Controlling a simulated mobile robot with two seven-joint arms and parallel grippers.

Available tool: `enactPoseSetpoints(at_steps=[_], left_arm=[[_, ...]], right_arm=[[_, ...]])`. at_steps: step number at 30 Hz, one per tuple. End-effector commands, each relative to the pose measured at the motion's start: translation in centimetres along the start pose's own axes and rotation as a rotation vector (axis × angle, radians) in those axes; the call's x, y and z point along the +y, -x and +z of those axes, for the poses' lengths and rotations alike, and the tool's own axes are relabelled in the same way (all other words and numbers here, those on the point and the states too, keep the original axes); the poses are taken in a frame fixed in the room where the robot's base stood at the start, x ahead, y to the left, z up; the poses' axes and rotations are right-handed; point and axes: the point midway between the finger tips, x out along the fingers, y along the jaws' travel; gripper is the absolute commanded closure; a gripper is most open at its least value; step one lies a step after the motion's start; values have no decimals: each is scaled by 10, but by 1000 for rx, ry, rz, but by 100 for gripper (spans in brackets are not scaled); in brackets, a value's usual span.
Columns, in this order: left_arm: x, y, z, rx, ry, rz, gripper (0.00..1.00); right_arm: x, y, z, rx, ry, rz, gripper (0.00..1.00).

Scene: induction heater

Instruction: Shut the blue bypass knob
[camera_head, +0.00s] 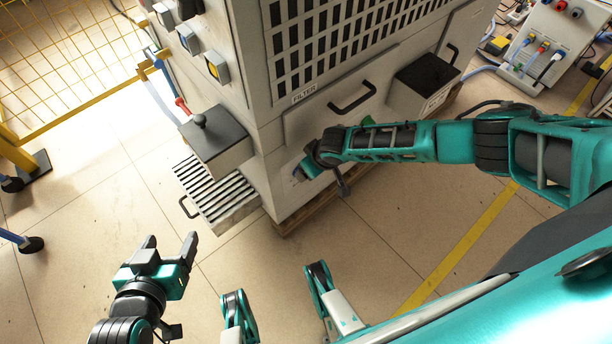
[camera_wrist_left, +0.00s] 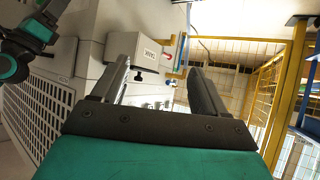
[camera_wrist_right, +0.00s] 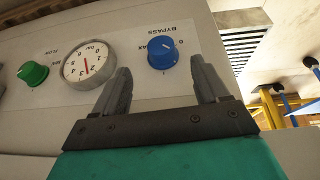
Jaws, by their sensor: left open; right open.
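The blue bypass knob (camera_wrist_right: 162,54) shows in the right wrist view on a pale panel, under upside-down BYPASS lettering. It lies just beyond and between the two fingers of my right gripper (camera_wrist_right: 160,85), which is open and apart from it.
A pressure gauge (camera_wrist_right: 88,64) and a green knob (camera_wrist_right: 32,73) sit beside the blue knob on the panel. A slatted tray (camera_head: 212,192) with a handle sticks out at the cabinet's left. Yellow fencing (camera_head: 70,60) stands behind. The floor around my left gripper is clear.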

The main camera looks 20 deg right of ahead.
Motion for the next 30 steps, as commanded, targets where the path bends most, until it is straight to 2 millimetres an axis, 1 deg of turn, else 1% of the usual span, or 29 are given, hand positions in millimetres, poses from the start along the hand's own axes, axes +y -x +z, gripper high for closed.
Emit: enactPoseSetpoints(at_steps=[1, 3, 5, 9, 12, 18, 26, 27, 30], left_arm=[[0, -8, 11, -2, 0, 2, 27], [2, -12, 17, -10, 2, 7, 27], [4, -15, 19, -11, 5, 13, 27], [9, -19, 16, 1, 12, 26, 27], [14, -22, 16, 2, 14, 36, 27], [16, -22, 14, 2, 13, 45, 27], [16, -23, 12, 8, 11, 45, 27], [16, -23, 11, 8, 11, 44, 27], [15, -23, 11, 8, 11, 43, 27]], right_arm=[[-1, -18, 2, 0, 0, 1, 26], [-1, -32, 2, 1, 0, 1, 26], [-1, -43, 2, 1, 1, 0, 26], [-1, -63, 1, 2, 1, 0, 26], [-1, -72, 1, 1, 1, -1, 26], [-1, -80, 0, 2, 1, -1, 26], [-1, -80, 0, 1, 1, -1, 26], [-1, -80, 0, 1, 1, -1, 27], [-1, -80, 0, 1, 1, -2, 37]])
